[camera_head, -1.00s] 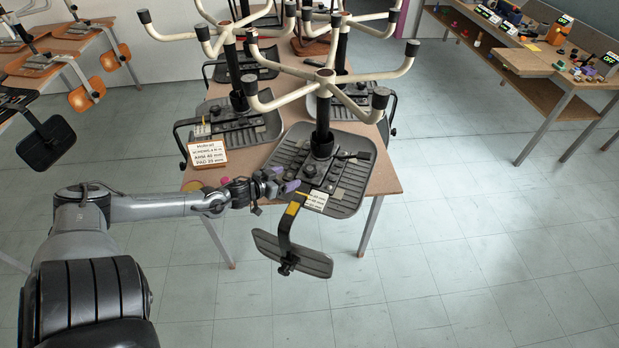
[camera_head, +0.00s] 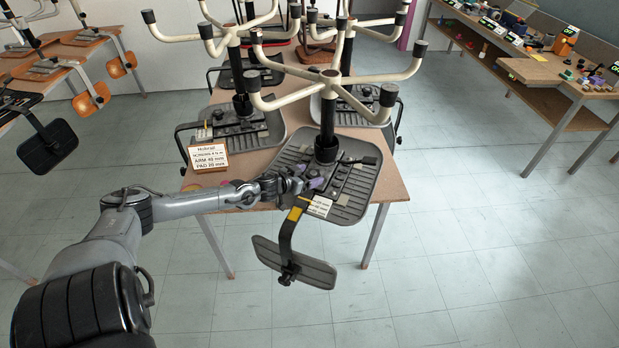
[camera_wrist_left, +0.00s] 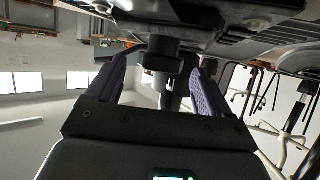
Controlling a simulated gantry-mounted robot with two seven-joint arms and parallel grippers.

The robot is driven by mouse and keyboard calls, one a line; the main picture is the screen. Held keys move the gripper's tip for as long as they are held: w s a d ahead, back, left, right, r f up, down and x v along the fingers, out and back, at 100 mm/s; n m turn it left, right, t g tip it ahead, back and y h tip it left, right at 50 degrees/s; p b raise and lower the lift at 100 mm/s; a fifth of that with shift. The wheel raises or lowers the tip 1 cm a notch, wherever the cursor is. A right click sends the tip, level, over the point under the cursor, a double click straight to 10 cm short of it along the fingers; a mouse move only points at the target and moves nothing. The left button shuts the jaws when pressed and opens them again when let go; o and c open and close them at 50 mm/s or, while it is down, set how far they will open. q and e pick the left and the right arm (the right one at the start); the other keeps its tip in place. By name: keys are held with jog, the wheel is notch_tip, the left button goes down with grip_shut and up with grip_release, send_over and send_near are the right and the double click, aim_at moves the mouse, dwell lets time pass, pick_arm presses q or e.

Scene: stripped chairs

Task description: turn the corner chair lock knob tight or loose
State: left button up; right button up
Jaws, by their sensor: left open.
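The near corner chair lies upside down on the table. Its black underside plate (camera_head: 352,190) faces up, and its arm with a yellow band (camera_head: 294,214) hangs over the table edge to a dark pad (camera_head: 295,264). My left gripper (camera_head: 312,183) is at the plate's near left edge, beside the arm's mount. In the left wrist view my left gripper's (camera_wrist_left: 158,88) purple fingers stand apart, with a dark round knob (camera_wrist_left: 163,57) between their ends. I cannot tell whether they touch it. In the head view the gripper hides this knob. My right gripper is not in view.
A sign (camera_head: 208,156) stands at the table's left edge. White chair legs (camera_head: 345,85) rise above the plate, and more upturned chairs stand behind. A white label (camera_head: 319,206) lies by the arm mount. The floor (camera_head: 480,270) at right is clear. A bench (camera_head: 540,72) stands far right.

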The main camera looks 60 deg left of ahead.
pick_arm(q)
jog(key=shift+w+f, duration=0.15)
jog(key=shift+w, duration=0.3)
jog(key=shift+a, duration=0.1)
jog(key=c, duration=1)
